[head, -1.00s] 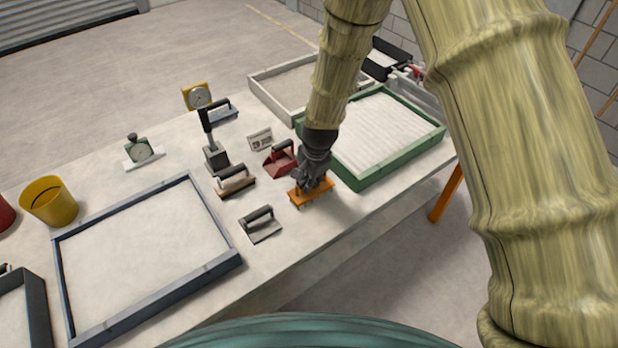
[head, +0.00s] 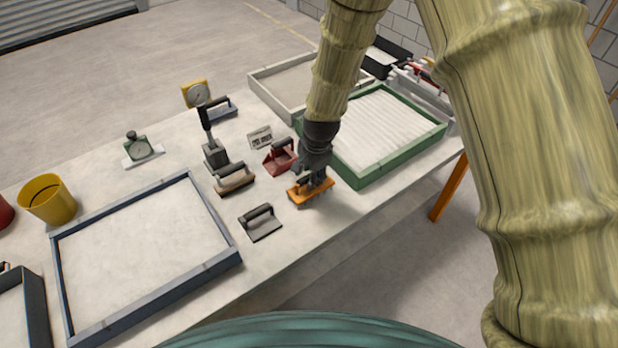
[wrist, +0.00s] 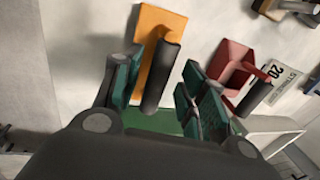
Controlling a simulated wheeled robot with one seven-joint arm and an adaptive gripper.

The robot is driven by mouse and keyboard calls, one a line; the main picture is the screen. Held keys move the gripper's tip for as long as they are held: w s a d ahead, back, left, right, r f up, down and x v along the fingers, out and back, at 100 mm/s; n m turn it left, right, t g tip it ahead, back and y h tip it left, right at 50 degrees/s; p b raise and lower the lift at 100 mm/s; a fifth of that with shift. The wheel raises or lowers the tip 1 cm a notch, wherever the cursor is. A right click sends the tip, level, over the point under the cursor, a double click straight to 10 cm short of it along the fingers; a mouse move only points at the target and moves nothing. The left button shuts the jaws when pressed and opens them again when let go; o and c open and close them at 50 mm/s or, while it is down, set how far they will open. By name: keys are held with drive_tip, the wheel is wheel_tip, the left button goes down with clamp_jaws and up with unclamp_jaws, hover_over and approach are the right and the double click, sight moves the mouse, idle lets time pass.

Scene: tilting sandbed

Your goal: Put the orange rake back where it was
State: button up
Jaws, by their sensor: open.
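The orange rake (head: 297,194) lies on the table between the grey float and the green-framed sandbed, and its dark handle points up. It also shows in the wrist view (wrist: 157,32), with its handle (wrist: 160,75) between the fingers. My gripper (head: 313,175) is right at the rake, above its handle. In the wrist view my gripper (wrist: 160,85) has its green-padded fingers apart, one on each side of the handle, with a gap on the right side. The green-framed sandbed (head: 358,182) with ridged sand stands just to the right.
A red scoop (head: 279,160) and a small sign (head: 260,138) are close behind the rake. A grey float (head: 262,222) and a wooden-bottomed float (head: 234,180) lie to the left. A blue-framed sandbed (head: 215,265) is farther left.

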sight(314, 193)
drive_tip(key=b+v, duration=0.2)
drive_tip(key=v, duration=0.8)
drive_tip(key=shift+r+b, duration=0.15)
drive_tip(key=shift+b, duration=0.25)
